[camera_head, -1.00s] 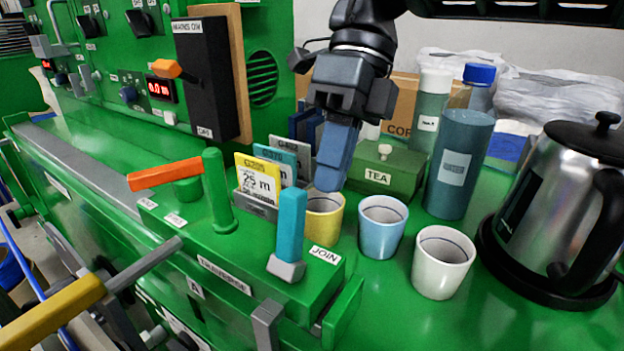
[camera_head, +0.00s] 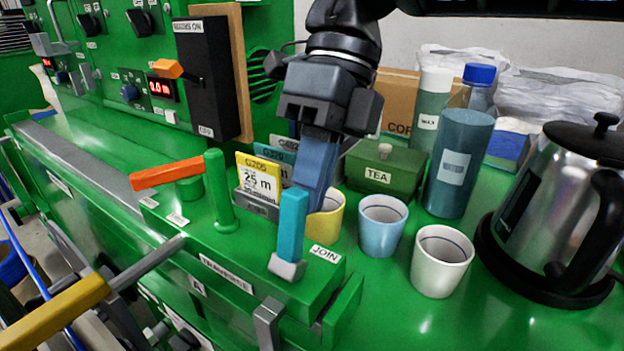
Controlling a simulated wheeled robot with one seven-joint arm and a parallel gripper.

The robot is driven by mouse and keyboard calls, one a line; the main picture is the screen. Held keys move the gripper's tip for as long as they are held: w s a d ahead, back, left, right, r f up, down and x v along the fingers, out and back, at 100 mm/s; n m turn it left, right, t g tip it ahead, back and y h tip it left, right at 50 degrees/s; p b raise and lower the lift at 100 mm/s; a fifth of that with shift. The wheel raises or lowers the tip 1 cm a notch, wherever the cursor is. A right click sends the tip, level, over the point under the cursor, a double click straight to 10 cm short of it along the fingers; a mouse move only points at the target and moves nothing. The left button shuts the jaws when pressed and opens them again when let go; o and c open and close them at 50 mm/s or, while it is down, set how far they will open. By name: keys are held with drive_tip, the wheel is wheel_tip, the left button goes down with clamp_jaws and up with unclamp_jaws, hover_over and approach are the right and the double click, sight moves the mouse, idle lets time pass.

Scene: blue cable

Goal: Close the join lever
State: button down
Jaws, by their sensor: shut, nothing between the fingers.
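The join lever has a blue upright handle (camera_head: 292,224) on a grey foot. It stands on a green block beside the JOIN label (camera_head: 326,254). My gripper (camera_head: 318,205) points down, with its blue-grey fingers shut and empty. In the picture it is just above and right of the lever's top, in front of the yellow cup (camera_head: 328,222), which it partly hides. I cannot tell whether the fingers touch the lever.
An orange lever (camera_head: 166,173) and a green post (camera_head: 219,190) stand left of the join lever. Card holders (camera_head: 258,208) stand behind it. A blue cup (camera_head: 382,226), a white cup (camera_head: 441,262) and a kettle (camera_head: 560,215) are on the right. A yellow-handled lever (camera_head: 55,312) is front left.

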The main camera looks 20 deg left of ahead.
sight(294, 192)
drive_tip(key=shift+s+r, duration=0.2)
drive_tip(key=shift+s, duration=0.1)
drive_tip(key=shift+s+a+r, duration=0.1)
drive_tip(key=shift+s+r, duration=0.15)
drive_tip(key=shift+s, duration=0.3)
drive_tip(key=shift+s+r+t, duration=0.1)
drive_tip(key=shift+s+t, duration=0.45)
drive_tip(key=shift+t, duration=0.25)
drive_tip(key=shift+s+a+r, duration=0.1)
drive_tip(key=shift+s+a, duration=0.1)
drive_tip(key=shift+s, duration=0.6)
